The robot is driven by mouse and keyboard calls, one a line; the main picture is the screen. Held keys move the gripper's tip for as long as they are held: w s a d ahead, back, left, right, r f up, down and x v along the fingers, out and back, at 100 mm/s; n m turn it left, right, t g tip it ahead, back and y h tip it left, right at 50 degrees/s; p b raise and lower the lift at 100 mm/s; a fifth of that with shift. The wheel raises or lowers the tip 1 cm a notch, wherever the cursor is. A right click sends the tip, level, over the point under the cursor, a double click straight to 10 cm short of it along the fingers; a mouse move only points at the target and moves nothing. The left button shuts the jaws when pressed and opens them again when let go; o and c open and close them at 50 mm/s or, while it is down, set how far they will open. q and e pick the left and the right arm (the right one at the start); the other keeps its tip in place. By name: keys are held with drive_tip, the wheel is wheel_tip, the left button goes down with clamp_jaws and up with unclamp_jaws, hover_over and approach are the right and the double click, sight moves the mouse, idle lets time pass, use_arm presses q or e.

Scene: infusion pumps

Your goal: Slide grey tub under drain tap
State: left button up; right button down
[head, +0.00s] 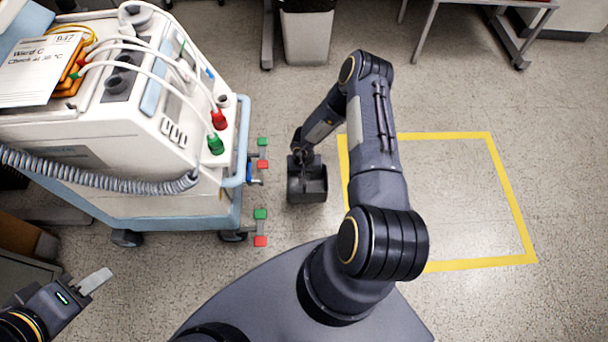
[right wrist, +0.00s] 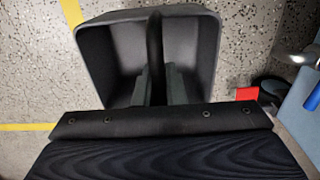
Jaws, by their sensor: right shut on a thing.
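The grey tub (head: 307,190) is a dark open box by the floor, right of the white machine and apart from it. My right gripper (head: 304,160) reaches down to it. In the right wrist view the tub (right wrist: 205,50) has a dark bar across its middle, and the gripper's fingers (right wrist: 155,85) are shut on that bar. The tub looks empty. What looks like the drain tap (head: 251,173), small with a blue part, sticks out low on the machine's right side, left of the tub. My left gripper (head: 95,282) is at the lower left, away from everything; its finger gap is unclear.
The white machine (head: 120,130) on a blue wheeled base stands left, with hoses and red and green connectors. Red and green markers (head: 262,152) (head: 260,228) sit between it and the tub. A yellow floor outline (head: 515,200) encloses clear floor at right. A bin (head: 307,38) stands behind.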

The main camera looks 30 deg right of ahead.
sight(291, 190)
drive_tip(key=w+a+f+b, duration=0.1)
drive_tip(key=f+b, duration=0.1)
drive_tip(key=a+f+b, duration=0.1)
drive_tip(key=f+b, duration=0.1)
drive_tip(key=f, duration=0.1)
drive_tip(key=w+a+f+b, duration=0.1)
drive_tip(key=a+f+b, duration=0.1)
drive_tip(key=f, duration=0.1)
drive_tip(key=shift+w+a+f, duration=0.1)
drive_tip(key=shift+w, duration=0.2)
drive_tip(key=w+a+b, duration=0.3)
drive_tip(key=w+a, duration=0.1)
drive_tip(key=a, duration=0.2)
drive_tip(key=shift+a, duration=0.2)
drive_tip(key=shift+s+f+b, duration=0.1)
drive_tip(key=shift+b, duration=0.3)
